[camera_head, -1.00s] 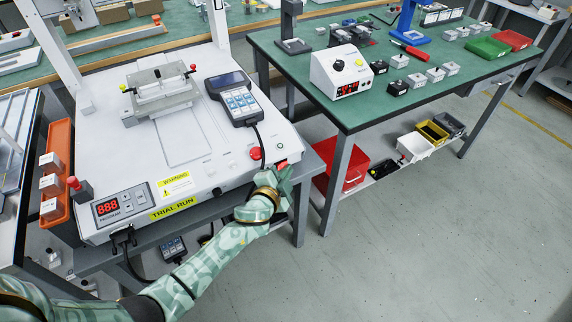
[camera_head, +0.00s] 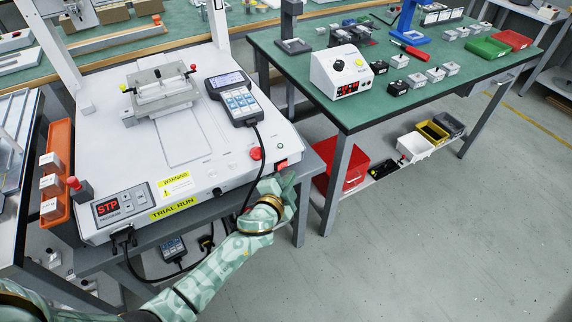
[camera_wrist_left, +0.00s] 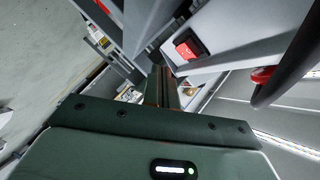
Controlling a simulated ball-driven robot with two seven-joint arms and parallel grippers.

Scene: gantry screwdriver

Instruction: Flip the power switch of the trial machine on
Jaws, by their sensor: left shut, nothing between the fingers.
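The trial machine (camera_head: 205,145) is a white box with a yellow TRIAL RUN label. Its red power switch (camera_head: 282,164) sits at the right end of the front face. It shows lit red in the left wrist view (camera_wrist_left: 187,48). The display (camera_head: 107,208) reads STP in red, and the pendant (camera_head: 233,98) screen is lit. My left gripper (camera_head: 284,183) is shut and empty, just in front of and below the switch, apart from it. In the left wrist view its fingers (camera_wrist_left: 161,85) point forward, beside the switch. My right gripper is not in view.
A red stop button (camera_head: 255,153) stands on the machine's top near the switch. A black cable hangs from the pendant past the front edge. A green-topped table (camera_head: 420,90) with small parts stands to the right. The floor at lower right is clear.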

